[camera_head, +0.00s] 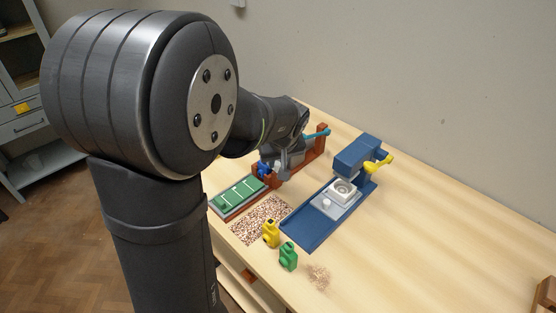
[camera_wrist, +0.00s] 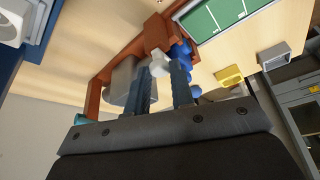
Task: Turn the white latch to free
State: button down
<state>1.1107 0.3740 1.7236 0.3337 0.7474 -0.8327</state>
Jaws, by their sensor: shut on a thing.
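The white latch (camera_wrist: 157,63) shows in the wrist view between the tips of my gripper (camera_wrist: 163,68), beside a blue part (camera_wrist: 182,52) on a red-brown frame (camera_wrist: 96,98). My gripper is shut on the latch; the fingers hide part of it, so its exact angle is unclear. In the head view my gripper (camera_head: 274,171) is down at the near end of the red-brown frame (camera_head: 319,147), where the arm and fingers largely hide the latch. A grey rounded body (camera_wrist: 120,82) sits inside the frame, behind the fingers.
A green panel (camera_head: 240,193) lies just in front of the frame. A blue press (camera_head: 357,153) with a yellow handle (camera_head: 379,163) stands to the right. Yellow (camera_head: 270,233) and green (camera_head: 288,256) objects stand nearer.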

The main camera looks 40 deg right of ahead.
jog(key=m, duration=0.2)
jog(key=m+g+h, duration=0.1)
jog(key=m, duration=0.1)
jog(key=shift+w+a, duration=0.15)
jog(key=m+g+h, duration=0.1)
jog(key=m, duration=0.3)
jog(key=shift+w+a, duration=0.1)
jog(key=shift+w, duration=0.05)
jog(key=m+g, duration=0.2)
jog(key=m, duration=0.2)
jog(key=shift+w+m, duration=0.15)
jog(key=shift+m, duration=0.25)
jog(key=shift+w+m+g, duration=0.15)
jog(key=shift+m+g, duration=0.75)
jog(key=shift+m, duration=1.1)
jog(key=c, duration=1.3)
grip_release()
jog(key=shift+o, duration=0.2)
jog(key=shift+r, duration=0.1)
